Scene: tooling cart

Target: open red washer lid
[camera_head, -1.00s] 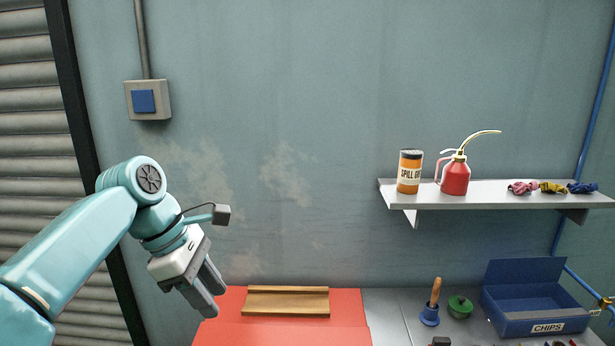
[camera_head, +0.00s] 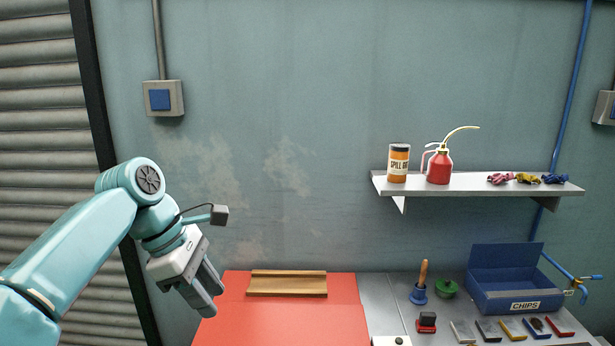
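A flat red panel (camera_head: 290,322) lies at the bottom centre; I take it for the red washer lid, but its front runs out of the picture. A wooden strip or shallow tray (camera_head: 288,284) lies on its back part. My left gripper (camera_head: 207,303) comes in from the left, pointing down and right near the panel's left edge. Its two fingers look apart, with nothing seen between them. I cannot tell its height above the panel. My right gripper is not in view.
Right of the panel, a grey worktop (camera_head: 380,300) holds a wooden-handled blue bell (camera_head: 419,290), a green object (camera_head: 447,289), a blue CHIPS box (camera_head: 515,285) and several small blocks. A wall shelf (camera_head: 480,188) carries an orange can (camera_head: 398,163) and a red oil can (camera_head: 440,166).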

